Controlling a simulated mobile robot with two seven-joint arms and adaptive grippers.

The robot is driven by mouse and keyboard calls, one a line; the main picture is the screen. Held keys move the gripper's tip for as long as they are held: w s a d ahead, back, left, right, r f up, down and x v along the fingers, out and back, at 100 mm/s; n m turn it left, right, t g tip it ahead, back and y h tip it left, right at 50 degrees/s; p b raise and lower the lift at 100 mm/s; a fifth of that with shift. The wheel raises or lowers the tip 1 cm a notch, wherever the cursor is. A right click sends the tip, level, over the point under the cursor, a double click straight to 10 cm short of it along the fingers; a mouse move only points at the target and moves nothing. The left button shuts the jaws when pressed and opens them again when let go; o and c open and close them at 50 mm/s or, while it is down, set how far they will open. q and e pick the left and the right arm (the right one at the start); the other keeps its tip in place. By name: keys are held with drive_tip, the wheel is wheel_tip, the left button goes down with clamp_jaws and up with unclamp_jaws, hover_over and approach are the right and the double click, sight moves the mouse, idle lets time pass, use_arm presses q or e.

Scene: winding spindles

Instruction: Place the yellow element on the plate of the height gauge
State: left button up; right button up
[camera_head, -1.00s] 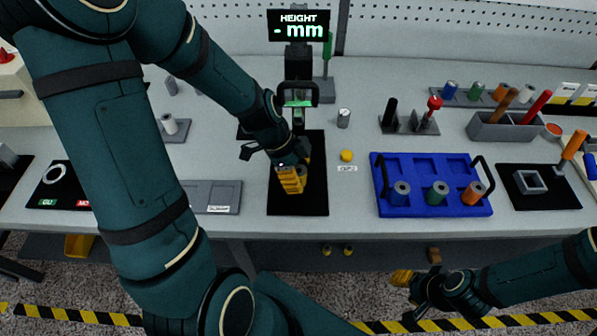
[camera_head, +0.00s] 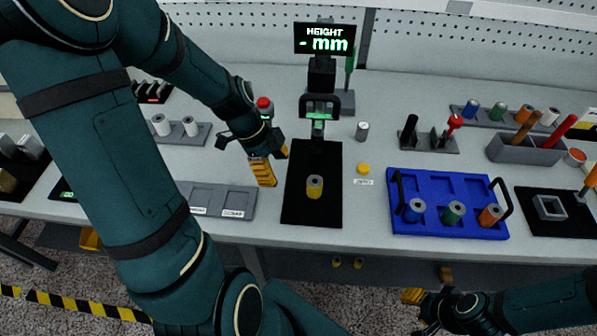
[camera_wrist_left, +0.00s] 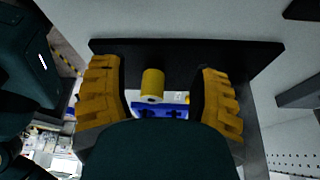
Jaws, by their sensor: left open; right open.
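The yellow element (camera_head: 315,187) is a small spool standing upright on the black plate of the height gauge (camera_head: 311,213). It also shows between the fingers in the left wrist view (camera_wrist_left: 152,85). The gauge's display (camera_head: 324,39) reads "HEIGHT - mm" above its measuring head (camera_head: 319,110). My right gripper (camera_head: 420,305) is low at the bottom right, in front of the table, away from the spool.
A blue tray (camera_head: 440,167) with blue, green and orange spools stands right of the plate. A yellow button (camera_head: 363,169) lies between them. A grey tray (camera_head: 222,199) is left of the plate. A grey cylinder (camera_head: 362,131) stands behind the button.

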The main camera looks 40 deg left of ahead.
use_arm(q)
drive_tip(key=shift+s+a, duration=0.35)
drive_tip(key=shift+a, duration=0.5)
drive_tip(key=shift+s+a, duration=0.35)
drive_tip(key=shift+a, duration=0.5)
